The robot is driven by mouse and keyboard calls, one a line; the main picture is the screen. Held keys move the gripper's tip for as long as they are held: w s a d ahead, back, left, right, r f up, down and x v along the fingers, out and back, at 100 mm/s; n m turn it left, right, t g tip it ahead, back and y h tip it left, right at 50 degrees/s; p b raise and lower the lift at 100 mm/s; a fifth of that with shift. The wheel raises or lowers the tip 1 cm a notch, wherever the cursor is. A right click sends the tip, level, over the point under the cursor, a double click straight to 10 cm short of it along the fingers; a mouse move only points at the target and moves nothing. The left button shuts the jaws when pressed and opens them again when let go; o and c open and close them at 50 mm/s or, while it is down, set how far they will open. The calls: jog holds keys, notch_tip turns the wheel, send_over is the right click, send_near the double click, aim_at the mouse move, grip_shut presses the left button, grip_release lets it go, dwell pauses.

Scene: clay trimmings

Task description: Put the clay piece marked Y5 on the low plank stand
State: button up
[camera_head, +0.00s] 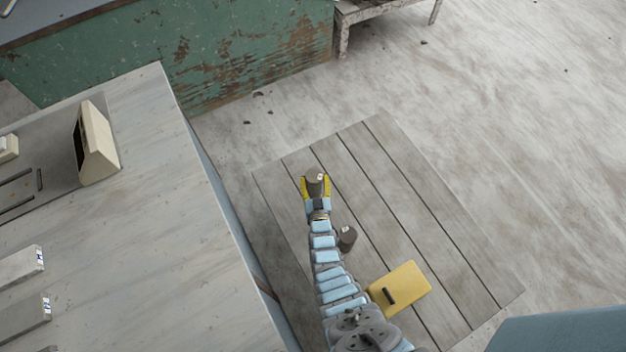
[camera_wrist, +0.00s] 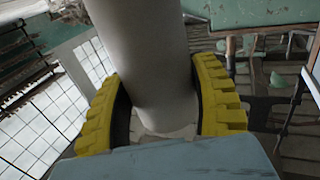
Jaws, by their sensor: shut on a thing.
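My gripper (camera_head: 316,188) has yellow pads and is shut on a grey-brown clay piece (camera_head: 317,178) with a small white mark on top. In the wrist view the held clay piece (camera_wrist: 140,55) is a smooth grey cylinder between the yellow fingers (camera_wrist: 162,105). The mark is too small to read. The low plank stand (camera_head: 400,185) lies under my gripper in the head view. I cannot tell whether the held piece touches the planks. A second clay piece (camera_head: 347,240) with a white mark stands on the planks beside my arm.
A yellow board (camera_head: 410,285) with a dark handle lies on the planks at lower right. A grey worktop (camera_head: 150,220) with a cream box (camera_head: 97,145) flanks the stand at left. A worn green cabinet (camera_head: 225,55) stands behind. The planks right of my gripper are clear.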

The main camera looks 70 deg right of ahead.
jog(key=shift+w+d+f, duration=0.1)
jog(key=shift+w+d, duration=0.1)
jog(key=shift+f, duration=0.1)
jog(key=shift+w+f+b, duration=0.15)
jog(key=shift+f+b, duration=0.35)
jog(key=shift+b, duration=0.1)
jog(key=shift+d+f+b, duration=0.1)
jog(key=shift+f+b, duration=1)
jog(key=shift+f, duration=0.1)
jog(key=shift+f, duration=0.15)
jog(key=o, duration=1.2)
jog(key=shift+o, duration=0.2)
